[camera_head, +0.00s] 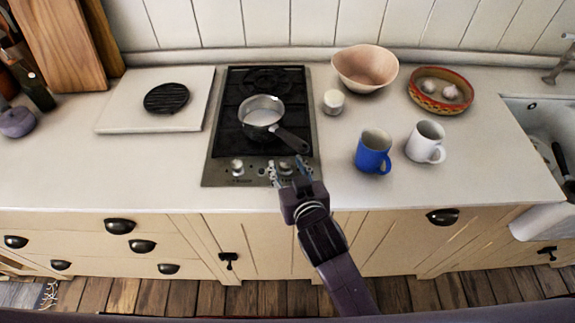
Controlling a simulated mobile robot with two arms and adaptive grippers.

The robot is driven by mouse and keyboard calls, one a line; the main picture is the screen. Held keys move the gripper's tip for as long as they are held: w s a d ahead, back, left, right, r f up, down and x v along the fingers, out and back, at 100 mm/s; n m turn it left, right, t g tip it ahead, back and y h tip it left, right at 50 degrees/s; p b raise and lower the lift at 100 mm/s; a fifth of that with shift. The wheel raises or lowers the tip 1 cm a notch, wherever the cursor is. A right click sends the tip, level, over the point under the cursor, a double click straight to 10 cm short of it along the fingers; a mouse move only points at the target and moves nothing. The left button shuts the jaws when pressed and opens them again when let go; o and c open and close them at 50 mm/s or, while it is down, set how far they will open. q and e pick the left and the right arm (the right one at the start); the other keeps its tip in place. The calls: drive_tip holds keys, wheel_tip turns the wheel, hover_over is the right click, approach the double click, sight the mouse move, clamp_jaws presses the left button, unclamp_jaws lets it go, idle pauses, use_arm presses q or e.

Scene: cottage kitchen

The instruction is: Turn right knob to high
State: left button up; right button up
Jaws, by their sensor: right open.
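The gas hob (222,145) is set in the white counter, with a steel control strip along its front edge. The left knob (238,166) shows clearly on that strip. The right knob (285,168) is partly hidden by my right gripper (288,172), whose open fingers reach to either side of it. I cannot tell whether the fingers touch the knob, and its setting is too small to read. A small saucepan (261,110) stands on the hob, its dark handle pointing toward the front right, close above the gripper. My left gripper is not in view.
A blue mug (373,152) and a white mug (425,142) stand right of the hob. A white jar (333,102), a pink bowl (365,68) and a patterned bowl (440,104) are behind them. A white board (125,115) with a black trivet (166,98) lies left.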

clamp_jaws()
drive_tip(key=p, duration=0.1)
drive_tip(key=n+y+p, duration=0.1)
drive_tip(key=p, duration=0.1)
drive_tip(key=shift+d+r+n+y, duration=0.15)
drive_tip(key=shift+r+n+y, duration=0.1)
drive_tip(key=shift+n+y, duration=0.05)
drive_tip(key=shift+w+d+n+g+y+p, duration=0.1)
drive_tip(key=shift+n+g+y+p, duration=0.5)
drive_tip(key=shift+n+y+p, duration=0.25)
drive_tip(key=shift+f+n+g+y, duration=0.2)
drive_tip(key=shift+n+g+y, duration=0.2)
drive_tip(key=shift+n+y, duration=0.25)
unclamp_jaws()
